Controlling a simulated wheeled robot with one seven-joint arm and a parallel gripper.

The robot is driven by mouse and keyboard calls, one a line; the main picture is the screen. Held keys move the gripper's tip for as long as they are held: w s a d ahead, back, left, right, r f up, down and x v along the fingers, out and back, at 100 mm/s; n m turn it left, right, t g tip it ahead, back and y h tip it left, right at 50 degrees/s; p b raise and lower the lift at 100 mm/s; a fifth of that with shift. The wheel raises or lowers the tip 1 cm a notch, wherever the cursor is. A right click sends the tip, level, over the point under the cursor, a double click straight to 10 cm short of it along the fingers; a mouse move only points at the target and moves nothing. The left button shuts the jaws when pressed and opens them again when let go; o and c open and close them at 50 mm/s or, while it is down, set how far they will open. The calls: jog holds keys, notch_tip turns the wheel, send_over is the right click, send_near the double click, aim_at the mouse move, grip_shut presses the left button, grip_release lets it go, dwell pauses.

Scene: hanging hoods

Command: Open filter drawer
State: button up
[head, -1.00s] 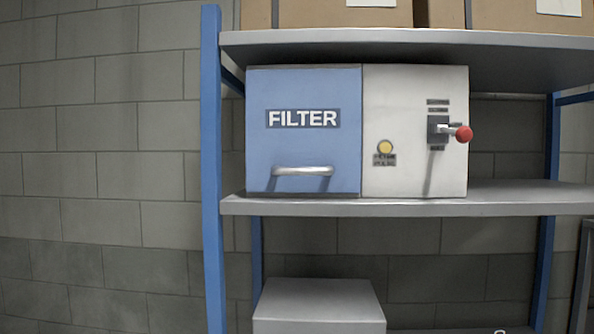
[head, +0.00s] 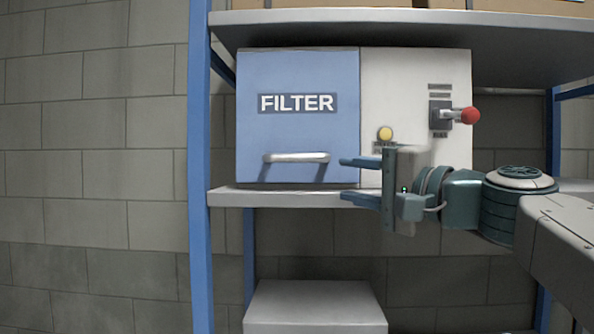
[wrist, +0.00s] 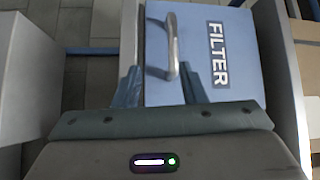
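The blue filter drawer front (head: 297,130) with the word FILTER is flush with the white panel beside it and looks shut. Its silver bar handle (head: 296,157) lies horizontally low on the front. My gripper (head: 345,178) is open and empty, with its fingers one above the other, pointing left, to the right of and slightly below the handle. In the wrist view the handle (wrist: 173,45) stands beyond the fingertips, its near end between them in the picture and closer to the right finger. I cannot tell the gap in depth.
The white panel (head: 400,85) has a yellow button (head: 385,133) and a red-knobbed lever (head: 470,115), close above my gripper. The unit stands on a grey shelf (head: 270,197) with a blue post (head: 200,180) at left. A pale box (head: 314,305) is below.

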aim_at(300, 159)
jog(key=shift+y, duration=0.3)
jog(key=p+x, duration=0.1)
jog(key=x, duration=0.3)
jog(key=r+p+x, duration=0.1)
jog(key=p+x, duration=0.1)
jog(key=x, duration=0.3)
jog(key=p+x, duration=0.1)
jog(key=x, duration=0.3)
jog(key=shift+w+r, duration=0.3)
jog(key=shift+r, duration=0.1)
grip_shut()
